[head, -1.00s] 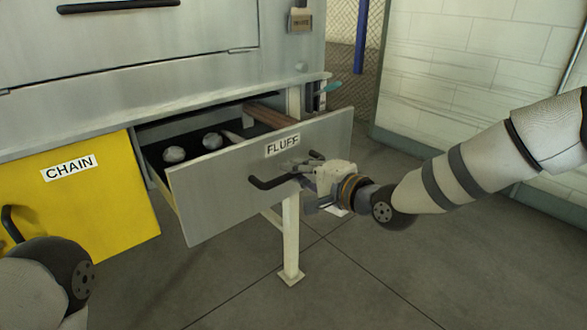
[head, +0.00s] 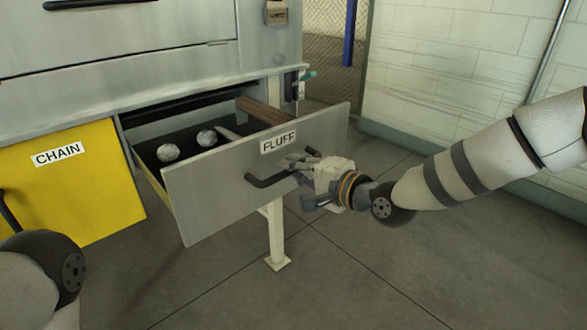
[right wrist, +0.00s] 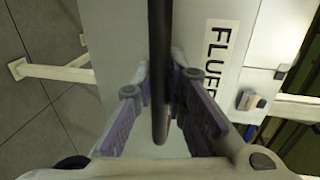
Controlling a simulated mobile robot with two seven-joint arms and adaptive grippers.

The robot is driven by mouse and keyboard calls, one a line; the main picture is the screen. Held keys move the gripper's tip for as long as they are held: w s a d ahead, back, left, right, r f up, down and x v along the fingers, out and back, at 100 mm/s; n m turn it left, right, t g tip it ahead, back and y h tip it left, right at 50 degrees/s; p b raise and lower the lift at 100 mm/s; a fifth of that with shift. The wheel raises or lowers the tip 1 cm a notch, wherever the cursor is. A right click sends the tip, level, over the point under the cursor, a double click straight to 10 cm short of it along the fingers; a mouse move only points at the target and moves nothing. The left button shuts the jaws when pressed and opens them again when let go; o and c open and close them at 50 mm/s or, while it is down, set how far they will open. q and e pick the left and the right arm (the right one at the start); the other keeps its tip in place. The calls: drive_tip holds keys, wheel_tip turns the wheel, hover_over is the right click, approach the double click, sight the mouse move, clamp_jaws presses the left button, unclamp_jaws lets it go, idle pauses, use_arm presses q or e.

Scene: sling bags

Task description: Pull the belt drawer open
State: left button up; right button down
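The pulled-out grey drawer (head: 215,196) is labelled FLUFF (head: 278,143); I see no BELT label. Its dark bar handle (head: 262,183) is on the front face. My right gripper (head: 303,182) is at the handle's right end. In the right wrist view the handle bar (right wrist: 159,70) runs between the two spread fingers (right wrist: 160,95), with a gap visible beside the pads; firm contact cannot be told. The drawer label also shows there (right wrist: 217,60). The left gripper is out of view; only part of my left arm shows at lower left.
Two pale round lumps (head: 168,152) and a brown roll (head: 262,110) are in the drawer. A yellow drawer front (head: 75,195) labelled CHAIN is to the left. A white leg (head: 276,235) stands below. Floor (head: 400,270) in front is clear; a pale block wall (head: 460,70) is at right.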

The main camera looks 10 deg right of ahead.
drive_tip(key=c, duration=1.6)
unclamp_jaws()
drive_tip(key=v, duration=1.2)
